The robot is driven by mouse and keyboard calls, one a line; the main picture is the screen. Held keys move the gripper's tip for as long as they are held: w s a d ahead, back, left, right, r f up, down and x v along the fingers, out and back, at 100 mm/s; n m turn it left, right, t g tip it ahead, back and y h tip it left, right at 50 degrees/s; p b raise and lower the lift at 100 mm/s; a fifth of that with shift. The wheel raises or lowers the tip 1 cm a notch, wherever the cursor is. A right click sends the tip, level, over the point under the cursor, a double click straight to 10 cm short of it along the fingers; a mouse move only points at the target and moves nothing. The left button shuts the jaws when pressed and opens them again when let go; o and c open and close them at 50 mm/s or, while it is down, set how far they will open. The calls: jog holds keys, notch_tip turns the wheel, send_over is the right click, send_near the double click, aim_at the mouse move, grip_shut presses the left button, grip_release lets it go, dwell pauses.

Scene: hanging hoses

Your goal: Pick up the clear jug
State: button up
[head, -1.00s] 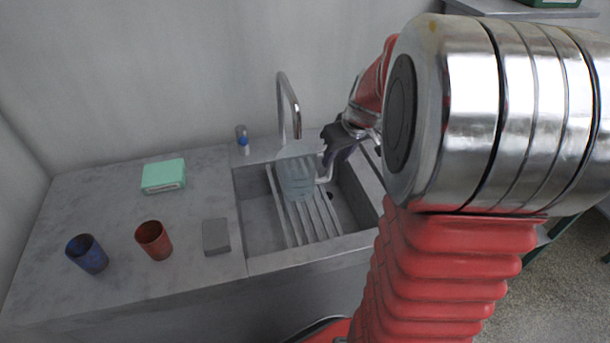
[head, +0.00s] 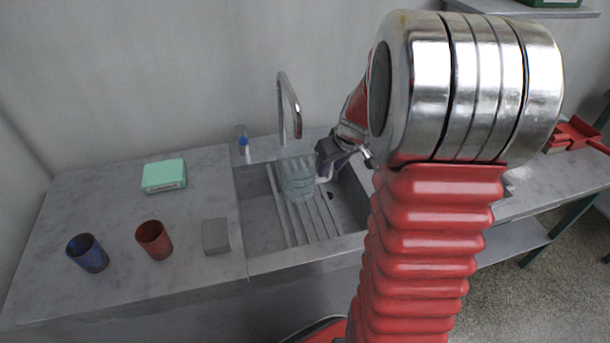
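The clear jug (head: 297,182) stands in the sink on the ribbed rack, under the tap, in the head view. Its handle side faces right, toward my gripper. My gripper (head: 325,160) is at the jug's right side, close to the handle and upper rim. The dark fingers overlap that edge in the picture, and I cannot tell whether they touch it. The view is too small to show whether the fingers are open or shut. My arm hides the area right of the sink.
The curved tap (head: 291,105) rises just behind the jug. A small blue-topped bottle (head: 243,143) stands at the sink's back left. A green box (head: 164,176), a blue cup (head: 87,253), a red cup (head: 154,240) and a grey block (head: 216,236) sit on the left counter.

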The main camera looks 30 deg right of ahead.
jog(key=shift+w+f, duration=0.15)
jog(key=shift+f, duration=0.25)
grip_shut()
dwell(0.4)
jog(key=shift+r, duration=0.1)
